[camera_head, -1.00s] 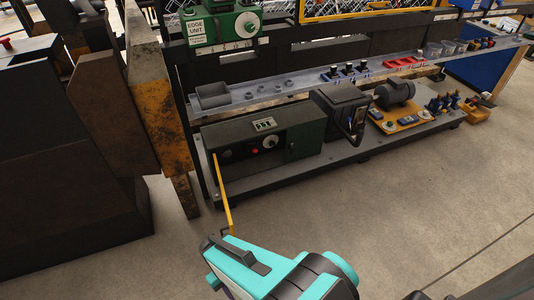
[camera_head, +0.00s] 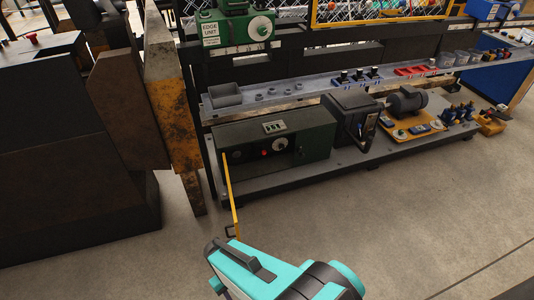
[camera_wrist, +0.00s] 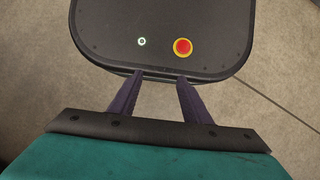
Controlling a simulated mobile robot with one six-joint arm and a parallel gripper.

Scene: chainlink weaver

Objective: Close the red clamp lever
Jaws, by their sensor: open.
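I cannot make out a red clamp lever for certain in either view. Small red parts (camera_head: 415,71) lie on the long grey shelf in the head view, too small to identify. Several small blue-and-black devices (camera_head: 459,114) stand at the right end of the lower bench, also too small to tell apart. My gripper (camera_wrist: 160,78) shows in the wrist view with its two dark fingers apart and nothing between them. It is away from the bench, with concrete floor around it. In the head view, the fingers are hidden.
A dark green control box (camera_head: 275,143) and a grey motor (camera_head: 407,100) sit on the low bench. A rusty yellow post (camera_head: 174,110) and dark machine stand left. A yellow bar (camera_head: 231,195) slants before the box. The floor (camera_head: 420,215) in front is clear.

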